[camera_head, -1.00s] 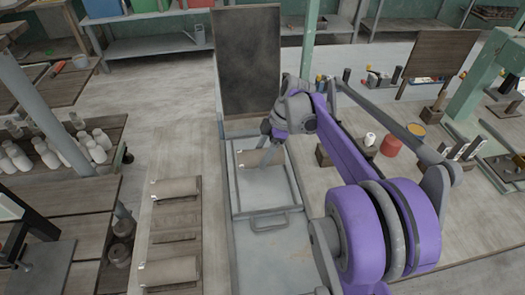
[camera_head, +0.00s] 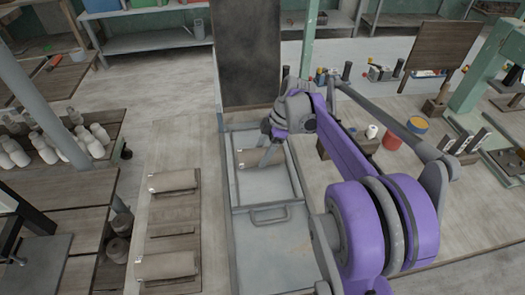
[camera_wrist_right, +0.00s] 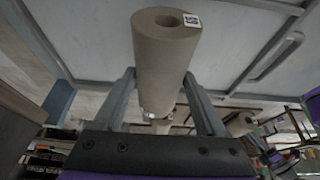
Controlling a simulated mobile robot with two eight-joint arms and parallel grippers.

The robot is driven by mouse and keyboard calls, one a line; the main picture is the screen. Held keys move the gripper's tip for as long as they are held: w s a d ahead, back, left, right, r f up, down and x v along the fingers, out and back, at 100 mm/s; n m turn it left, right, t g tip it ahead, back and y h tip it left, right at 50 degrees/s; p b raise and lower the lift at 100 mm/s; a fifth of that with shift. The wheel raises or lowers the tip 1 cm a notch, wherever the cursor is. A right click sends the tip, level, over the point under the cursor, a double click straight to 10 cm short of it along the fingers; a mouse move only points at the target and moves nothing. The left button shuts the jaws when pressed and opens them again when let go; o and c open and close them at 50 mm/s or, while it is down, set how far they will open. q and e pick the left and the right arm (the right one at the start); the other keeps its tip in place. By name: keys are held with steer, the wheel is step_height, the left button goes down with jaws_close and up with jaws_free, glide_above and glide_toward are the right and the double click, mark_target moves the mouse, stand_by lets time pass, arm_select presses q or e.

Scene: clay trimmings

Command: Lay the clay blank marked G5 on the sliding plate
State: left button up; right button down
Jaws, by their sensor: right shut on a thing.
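The clay blank (camera_wrist_right: 165,50) is a grey-brown cylinder with a hole in its end and a small white label whose mark I cannot read surely. My right gripper (camera_wrist_right: 160,85) is shut on it, one finger on each side. In the head view this blank (camera_head: 248,158) lies level over the framed sliding plate (camera_head: 262,187), partly hidden by my right gripper (camera_head: 266,158). I cannot tell whether it touches the plate. My left gripper is not in view.
Two more clay blanks lie on a board at left, one far (camera_head: 175,181) and one near (camera_head: 166,265), with an empty place between them. The plate has a front handle (camera_head: 269,215). A dark upright panel (camera_head: 250,60) stands behind it. A red pot (camera_head: 392,140) stands at right.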

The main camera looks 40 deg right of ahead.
steer(key=shift+f, duration=0.45)
stand_by(0.3)
jaws_free()
steer(key=shift+r, duration=0.1)
steer(key=v, duration=1)
steer(key=shift+d+r+p, duration=0.1)
steer(key=shift+r+p, duration=0.2)
steer(key=shift+p, duration=0.05)
